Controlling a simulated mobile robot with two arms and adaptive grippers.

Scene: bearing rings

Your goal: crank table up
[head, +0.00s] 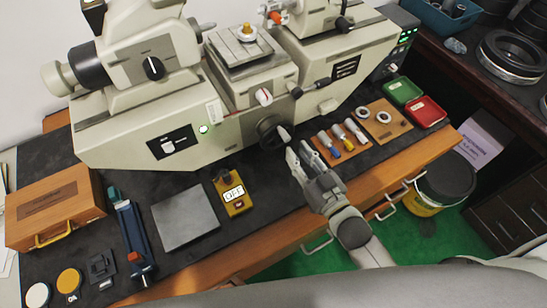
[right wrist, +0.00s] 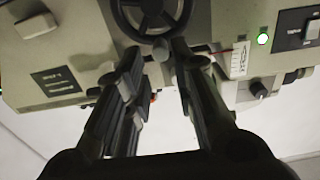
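The beige measuring machine (head: 225,95) stands along the back of the bench. Its small table (head: 240,50) carries a brass-coloured piece (head: 246,31) on top. Below the table, on the machine's front, is a dark handwheel (head: 269,128) with a crank knob (head: 284,134). My right gripper (head: 298,151) is just in front of the wheel, its fingers apart and pointing at it. In the right wrist view the handwheel (right wrist: 155,15) lies beyond the fingertips, and the knob (right wrist: 160,49) shows in the gap between them. I cannot tell if they touch. My left gripper is not in view.
A wooden board with pens (head: 341,139) and a board with rings (head: 384,120) lie right of my right gripper. A yellow tagged block (head: 233,196) and grey plate (head: 185,217) lie left. Red (head: 426,112) and green (head: 402,90) trays sit farther right.

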